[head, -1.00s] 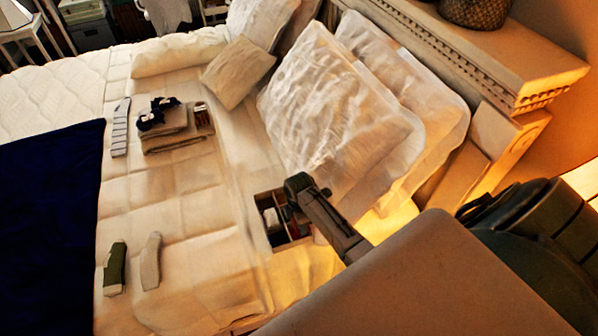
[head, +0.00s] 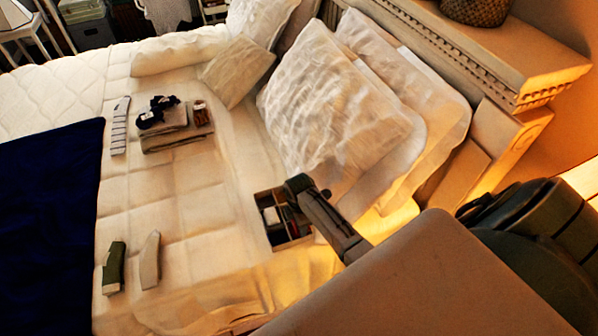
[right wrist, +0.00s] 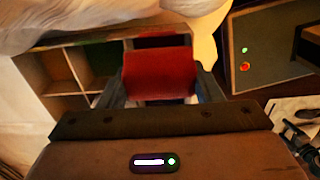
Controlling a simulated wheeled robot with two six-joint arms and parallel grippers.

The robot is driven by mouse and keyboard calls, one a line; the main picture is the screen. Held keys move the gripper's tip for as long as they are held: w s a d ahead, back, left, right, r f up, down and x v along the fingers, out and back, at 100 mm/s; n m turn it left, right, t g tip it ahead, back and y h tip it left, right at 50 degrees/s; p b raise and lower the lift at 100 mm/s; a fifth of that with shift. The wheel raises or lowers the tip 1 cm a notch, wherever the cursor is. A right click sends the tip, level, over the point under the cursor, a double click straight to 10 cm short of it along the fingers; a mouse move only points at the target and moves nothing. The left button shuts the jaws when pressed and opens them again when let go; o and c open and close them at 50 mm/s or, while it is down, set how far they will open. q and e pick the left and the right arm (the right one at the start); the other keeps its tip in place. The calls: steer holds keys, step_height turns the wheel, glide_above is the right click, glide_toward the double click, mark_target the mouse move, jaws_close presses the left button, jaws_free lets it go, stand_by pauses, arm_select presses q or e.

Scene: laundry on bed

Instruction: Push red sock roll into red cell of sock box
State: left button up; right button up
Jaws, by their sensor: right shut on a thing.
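The sock box (head: 262,200) is an open box with divided cells on the bed, beside the large pillows. Its dividers also show in the right wrist view (right wrist: 62,88), with a green patch in one cell and a dark red area behind the roll. My right gripper (right wrist: 158,84) is shut on the red sock roll (right wrist: 158,72), one finger on each side, at the box. I cannot tell how deep the roll sits in its cell. In the head view my right wrist (head: 300,187) covers part of the box and hides the roll. My left gripper is out of view.
Large pillows (head: 335,110) stand close behind the box. A green sock (head: 114,267) and a pale sock (head: 150,260) lie at the front left. A striped item (head: 120,126) and folded cloth (head: 177,138) lie farther back. The bed's middle is clear.

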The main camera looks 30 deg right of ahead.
steer(key=shift+f+b, duration=0.35)
steer(key=shift+f, duration=0.3)
steer(key=shift+r+p, duration=0.15)
steer(key=shift+p, duration=0.3)
steer(key=o, duration=1)
steer(key=shift+o, duration=0.2)
step_height(320, 180, up, 11)
steer(key=shift+f+b, duration=0.1)
steer(key=shift+b, duration=1.1)
